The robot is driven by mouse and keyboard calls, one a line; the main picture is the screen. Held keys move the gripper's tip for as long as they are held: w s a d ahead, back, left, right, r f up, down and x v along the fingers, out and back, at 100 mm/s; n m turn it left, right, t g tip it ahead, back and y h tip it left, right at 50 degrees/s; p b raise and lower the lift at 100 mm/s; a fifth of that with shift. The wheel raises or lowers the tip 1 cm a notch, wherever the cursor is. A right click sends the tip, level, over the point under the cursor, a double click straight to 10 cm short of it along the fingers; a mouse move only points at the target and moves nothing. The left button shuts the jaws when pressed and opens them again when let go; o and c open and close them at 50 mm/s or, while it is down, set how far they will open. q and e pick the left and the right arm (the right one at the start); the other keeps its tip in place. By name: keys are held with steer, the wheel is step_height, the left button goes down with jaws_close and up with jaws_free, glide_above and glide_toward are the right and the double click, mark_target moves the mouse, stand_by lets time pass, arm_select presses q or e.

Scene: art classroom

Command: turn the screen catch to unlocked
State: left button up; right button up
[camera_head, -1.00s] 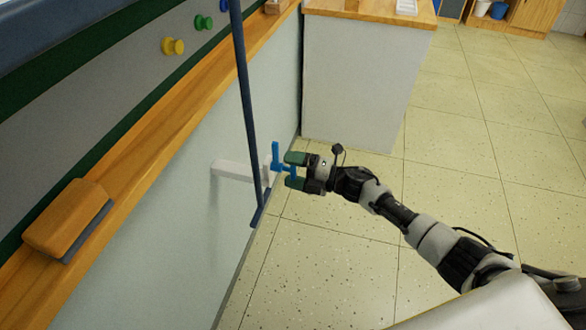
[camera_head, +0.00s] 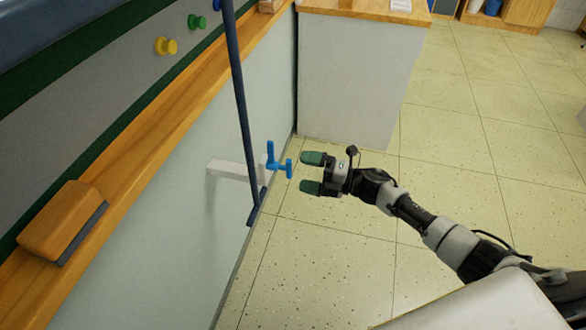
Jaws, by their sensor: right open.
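The screen catch (camera_head: 273,160) is a bright blue handle on the end of a pale bracket (camera_head: 232,170) that stands out from the wall below the board. One arm of the handle points up and a short stub points to the right. My right gripper (camera_head: 311,173) is open and empty, with its green fingertips just right of the blue handle and apart from it. My left gripper does not show.
A dark blue pole (camera_head: 238,100) hangs in front of the wall, just left of the catch. A wooden ledge (camera_head: 145,125) holds a board eraser (camera_head: 62,222). A cabinet (camera_head: 349,75) stands behind. The tiled floor (camera_head: 460,120) at right is clear.

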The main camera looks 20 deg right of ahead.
steer(key=v, duration=0.5)
steer(key=shift+s+d, duration=0.25)
steer(key=shift+d, duration=0.05)
